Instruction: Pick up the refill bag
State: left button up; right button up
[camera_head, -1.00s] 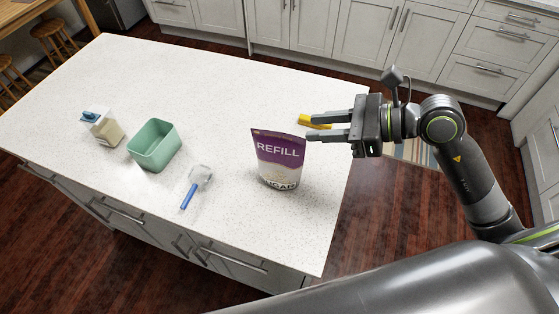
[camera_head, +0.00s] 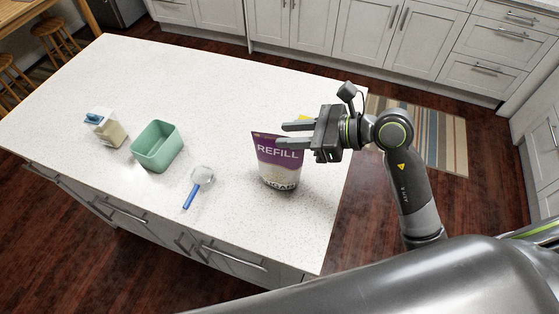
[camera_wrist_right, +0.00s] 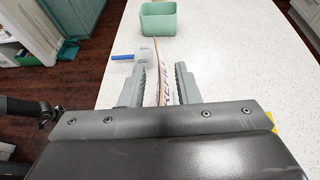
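The refill bag (camera_head: 277,165), purple on top and pale below, stands upright near the right end of the white counter. My right gripper (camera_head: 288,134) is at the bag's upper part. In the right wrist view the bag (camera_wrist_right: 161,85) shows edge-on between the two open fingers of the right gripper (camera_wrist_right: 163,84). Gaps seem to remain beside it, and I see no clear grip. The gripper hides part of the bag's upper right in the head view. My left gripper is in neither view.
A green open box (camera_head: 157,147), a clear scoop with a blue handle (camera_head: 190,195) and a container with a blue lid (camera_head: 105,128) stand left of the bag. A yellow object (camera_head: 304,118) lies behind the gripper. The counter's far middle is clear.

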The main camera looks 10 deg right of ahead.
aim_at(278, 135)
jog(key=shift+p+x, duration=0.55)
jog(key=shift+x, duration=1.1)
jog(key=shift+f, duration=0.15)
grip_shut()
